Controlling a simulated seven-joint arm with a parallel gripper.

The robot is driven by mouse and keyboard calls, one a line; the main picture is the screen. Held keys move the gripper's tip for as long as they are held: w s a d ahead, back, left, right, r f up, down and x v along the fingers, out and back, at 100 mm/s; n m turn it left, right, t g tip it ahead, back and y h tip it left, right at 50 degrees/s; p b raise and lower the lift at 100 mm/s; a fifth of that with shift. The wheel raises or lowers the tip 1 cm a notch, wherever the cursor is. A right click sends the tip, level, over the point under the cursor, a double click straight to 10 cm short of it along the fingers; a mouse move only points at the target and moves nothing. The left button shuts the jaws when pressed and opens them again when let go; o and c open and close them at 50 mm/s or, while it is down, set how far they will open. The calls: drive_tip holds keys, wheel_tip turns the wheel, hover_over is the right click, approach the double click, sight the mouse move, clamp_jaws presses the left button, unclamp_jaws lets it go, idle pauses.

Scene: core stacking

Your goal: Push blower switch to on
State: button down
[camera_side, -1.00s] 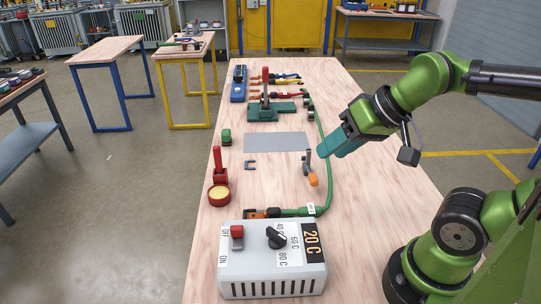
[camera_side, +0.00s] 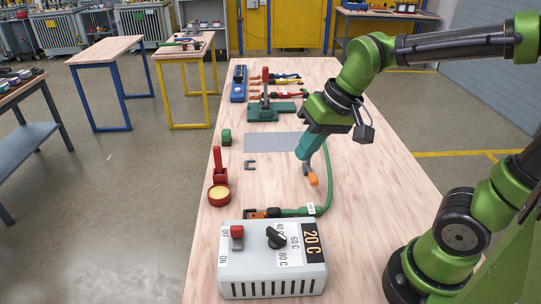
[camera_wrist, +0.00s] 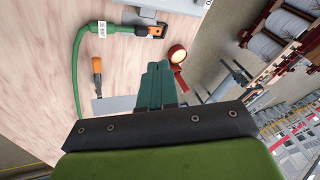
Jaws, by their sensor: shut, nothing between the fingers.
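The blower control box (camera_side: 272,272) is a light grey unit at the near end of the table in the side view. Its red blower switch (camera_side: 237,232) sits on the left, by the OFF end of an OFF/ON label, with the ON end nearer the camera. A black dial (camera_side: 276,238) is to its right. My gripper (camera_side: 304,155) is shut and empty, pointing down over the middle of the table, well behind the box. In the wrist view my shut teal fingers (camera_wrist: 156,85) show, and only a small edge of the box (camera_wrist: 175,5) shows at the top.
A green hose (camera_side: 328,180) with an orange-and-black end (camera_side: 262,213) lies behind the box. An orange-handled tool (camera_side: 313,180) lies under my gripper. A red-handled stand with a round yellow-topped base (camera_side: 219,193) is at the left edge. Bare table lies right of the hose.

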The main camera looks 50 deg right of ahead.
drive_tip(key=w+a+f+m+g, duration=0.35)
drive_tip(key=w+a+g, duration=0.3)
drive_tip(key=w, duration=0.55)
drive_tip(key=m+y, duration=0.1)
drive_tip(key=m, duration=0.1)
approach(237, 248)
drive_tip(key=shift+n+g, duration=0.25)
drive_tip(key=shift+g, duration=0.2)
drive_tip(key=w+d+f, duration=0.1)
drive_tip(key=f, duration=0.1)
drive_tip(key=w+d+f, duration=0.1)
drive_tip(key=w+f, duration=0.1)
drive_tip(key=shift+w+d+f, duration=0.1)
drive_tip(key=shift+w+d, duration=0.05)
drive_tip(key=shift+d, duration=0.05)
drive_tip(key=shift+s+a, duration=0.5)
drive_tip(key=shift+s, duration=0.05)
drive_tip(key=shift+s+a, duration=1.4)
